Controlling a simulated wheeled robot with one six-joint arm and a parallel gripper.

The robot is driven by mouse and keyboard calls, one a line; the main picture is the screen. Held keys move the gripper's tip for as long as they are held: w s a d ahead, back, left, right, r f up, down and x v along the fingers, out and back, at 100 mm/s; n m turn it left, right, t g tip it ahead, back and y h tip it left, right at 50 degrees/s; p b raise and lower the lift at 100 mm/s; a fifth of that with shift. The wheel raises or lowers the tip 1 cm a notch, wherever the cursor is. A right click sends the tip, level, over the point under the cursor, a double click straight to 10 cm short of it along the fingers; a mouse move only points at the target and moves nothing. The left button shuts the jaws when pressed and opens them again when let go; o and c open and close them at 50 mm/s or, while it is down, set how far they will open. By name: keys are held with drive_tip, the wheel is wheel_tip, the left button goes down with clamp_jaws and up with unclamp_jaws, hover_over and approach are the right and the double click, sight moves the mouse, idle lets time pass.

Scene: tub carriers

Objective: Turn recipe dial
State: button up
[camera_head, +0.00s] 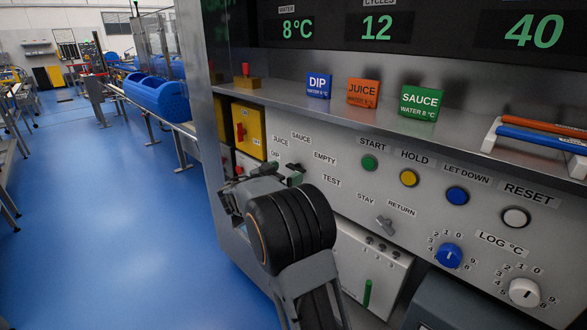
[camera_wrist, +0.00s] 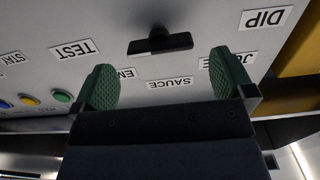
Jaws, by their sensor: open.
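The recipe dial is a black bar-shaped knob (camera_wrist: 160,43) on the grey panel, ringed by the labels DIP, JUICE, SAUCE, EMPTY and TEST. In the wrist view its bar lies nearly level across the picture; I cannot tell which label it points at. In the head view the dial (camera_head: 293,167) shows small just above my gripper. My gripper (camera_wrist: 166,80) is open and empty, its two green fingertips wide apart. The dial appears beyond the tips, across the gap between them, with no contact visible. In the head view my gripper (camera_head: 268,173) is largely hidden by my wrist.
DIP (camera_head: 318,86), JUICE (camera_head: 363,92) and SAUCE (camera_head: 419,101) cards stand on the shelf above. A small lever (camera_head: 384,225), the START button (camera_head: 369,162) and other buttons sit to the right. A yellow box (camera_head: 249,130) is left. Blue floor is clear at left.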

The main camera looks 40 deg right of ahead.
sight(293, 169)
drive_tip(key=shift+w+d, duration=0.2)
drive_tip(key=shift+d, duration=0.75)
drive_tip(key=shift+w+d, duration=0.15)
drive_tip(key=shift+d, duration=0.8)
drive_tip(key=shift+c, duration=0.3)
drive_tip(key=c, duration=0.8)
